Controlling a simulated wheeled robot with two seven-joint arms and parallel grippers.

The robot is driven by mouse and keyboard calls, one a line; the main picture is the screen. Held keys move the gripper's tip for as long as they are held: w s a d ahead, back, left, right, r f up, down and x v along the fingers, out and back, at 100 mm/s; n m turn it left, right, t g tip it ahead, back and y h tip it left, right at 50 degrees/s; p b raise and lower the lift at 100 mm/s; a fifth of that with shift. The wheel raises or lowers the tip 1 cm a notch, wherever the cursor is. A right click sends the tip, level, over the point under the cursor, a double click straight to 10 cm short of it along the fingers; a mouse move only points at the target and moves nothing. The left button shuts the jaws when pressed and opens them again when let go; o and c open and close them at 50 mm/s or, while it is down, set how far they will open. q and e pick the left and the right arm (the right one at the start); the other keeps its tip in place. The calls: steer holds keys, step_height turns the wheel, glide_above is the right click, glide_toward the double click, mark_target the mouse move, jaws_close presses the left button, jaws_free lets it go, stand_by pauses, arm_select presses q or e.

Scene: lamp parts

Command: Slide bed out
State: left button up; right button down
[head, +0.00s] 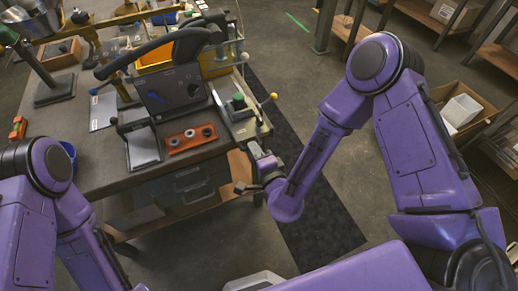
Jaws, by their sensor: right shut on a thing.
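A machine with a dark grey body (178,86) and a black lever stands on the workbench. At its right side is a pale bed-like block (244,128) with a green knob and yellow ball handles, at the bench's right edge. My right gripper (256,157) is at the near end of this block, just off the bench edge. It is shut there, but the exact spot it grips is small and partly hidden by the gripper. My left arm shows at the lower left; its gripper is out of view.
An orange-red holder (190,138) with round dark parts lies on the workbench (95,160) in front of the machine. A yellow bin (154,55) is behind. Drawers (195,183) sit under the bench.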

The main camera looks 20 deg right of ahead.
steer(key=shift+s+f, duration=0.15)
steer(key=c, duration=1.4)
jaws_free()
steer(key=shift+s, duration=0.2)
steer(key=p+v, duration=0.2)
steer(key=v, duration=0.8)
steer(key=shift+s, duration=0.25)
